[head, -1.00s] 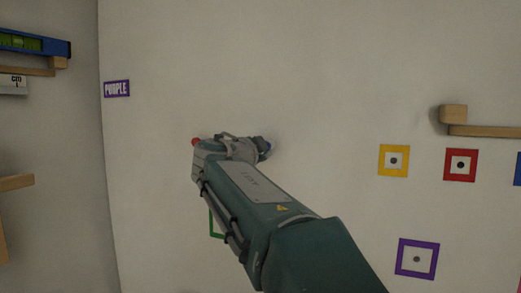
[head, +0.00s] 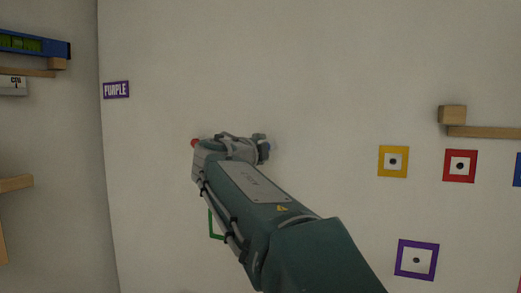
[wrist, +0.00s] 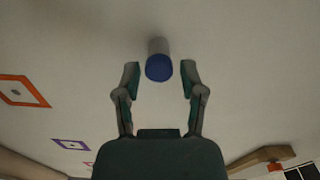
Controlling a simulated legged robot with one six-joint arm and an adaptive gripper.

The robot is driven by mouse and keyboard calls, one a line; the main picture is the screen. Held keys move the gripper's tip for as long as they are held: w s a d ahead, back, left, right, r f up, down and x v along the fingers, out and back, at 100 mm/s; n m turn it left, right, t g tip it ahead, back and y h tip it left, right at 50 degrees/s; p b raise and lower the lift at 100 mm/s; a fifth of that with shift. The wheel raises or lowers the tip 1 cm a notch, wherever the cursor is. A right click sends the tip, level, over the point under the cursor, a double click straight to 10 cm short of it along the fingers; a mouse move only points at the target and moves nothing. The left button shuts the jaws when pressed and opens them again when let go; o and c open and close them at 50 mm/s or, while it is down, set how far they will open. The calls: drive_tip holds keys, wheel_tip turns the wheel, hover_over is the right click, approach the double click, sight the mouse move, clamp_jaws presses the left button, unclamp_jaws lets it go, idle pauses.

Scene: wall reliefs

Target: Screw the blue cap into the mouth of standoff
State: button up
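The blue cap (wrist: 159,68) sits at the end of a grey cylindrical standoff (wrist: 158,46) that sticks out from the wall in the wrist view. My gripper (wrist: 160,78) is open. One finger is to the left of the cap and one to the right, with a visible gap on each side. The cap is level with the fingertips in the picture. How deep it is seated in the standoff's mouth is hidden. In the head view my gripper (head: 265,149) is close to the wall, and my arm hides most of that spot.
Framed square targets, yellow (head: 393,161), red (head: 460,165) and purple (head: 416,259), are on the wall to the right. A wooden ledge (head: 490,132) juts out there. A PURPLE sign (head: 116,90) is at left. The wall above my gripper is bare.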

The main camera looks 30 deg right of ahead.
drive_tip(key=n, duration=2)
drive_tip(key=shift+f+n, duration=0.15)
drive_tip(key=shift+n, duration=0.15)
clamp_jaws()
drive_tip(key=m, duration=0.5)
drive_tip(key=m, duration=0.5)
idle(0.3)
